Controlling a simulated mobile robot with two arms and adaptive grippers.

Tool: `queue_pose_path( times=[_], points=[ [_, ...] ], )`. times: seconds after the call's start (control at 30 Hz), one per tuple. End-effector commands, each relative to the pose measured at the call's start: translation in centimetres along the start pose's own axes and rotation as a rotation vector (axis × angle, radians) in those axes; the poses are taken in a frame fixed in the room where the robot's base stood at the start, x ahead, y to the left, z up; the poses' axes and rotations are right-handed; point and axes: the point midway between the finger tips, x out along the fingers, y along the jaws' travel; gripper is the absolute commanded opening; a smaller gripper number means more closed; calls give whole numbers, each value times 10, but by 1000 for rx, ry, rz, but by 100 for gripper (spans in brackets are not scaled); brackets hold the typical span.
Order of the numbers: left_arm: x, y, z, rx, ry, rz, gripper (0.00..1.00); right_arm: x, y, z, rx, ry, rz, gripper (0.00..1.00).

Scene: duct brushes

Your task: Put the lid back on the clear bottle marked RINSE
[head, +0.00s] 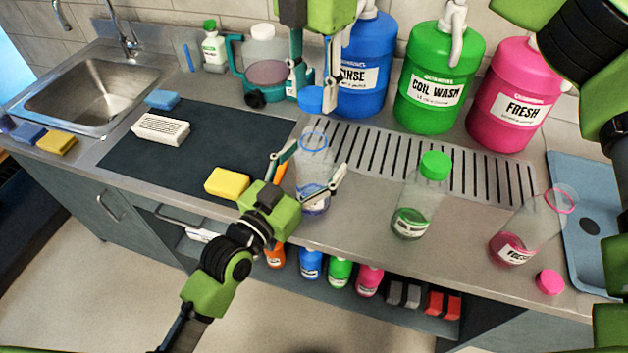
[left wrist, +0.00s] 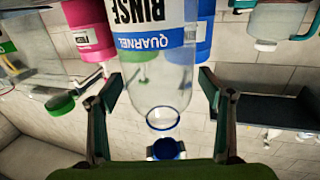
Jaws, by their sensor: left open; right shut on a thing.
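The clear RINSE bottle (head: 314,160) stands upright and uncapped on the counter at the near edge of the drain grille, with a blue neck ring and a little blue liquid. It appears inverted in the left wrist view (left wrist: 160,80), its RINSE label at the top. My left gripper (head: 311,170) is open, with a finger on each side of the bottle. My right gripper (head: 312,82) is shut on the blue lid (head: 311,100), above the bottle's mouth and apart from it. The lid also shows beyond the mouth in the left wrist view (left wrist: 167,149).
A green-capped bottle (head: 421,200) and an open pink-ringed bottle (head: 530,228) stand to the right, with a loose pink lid (head: 550,282). Large blue, green (head: 438,85) and pink jugs stand behind. A yellow sponge (head: 227,184) lies left of the left gripper on the dark mat.

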Motion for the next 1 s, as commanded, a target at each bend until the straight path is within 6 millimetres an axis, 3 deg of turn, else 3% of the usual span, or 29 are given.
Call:
queue_pose_path(
  times=[0.1,0.33,0.47,0.8,1.0],
  points=[
    [0,0,0,0,0,0,73,0,0,0,0,0,0,28],
    [0,0,0,-1,0,0,14,0,0,0,0,0,0,28],
    [0,0,0,0,0,0,14,5,0,0,0,2,-1,28],
    [0,0,0,0,-1,0,14,48,0,1,1,4,0,28],
    [0,0,1,0,-1,0,14,50,0,1,1,1,2,28]
  ],
)
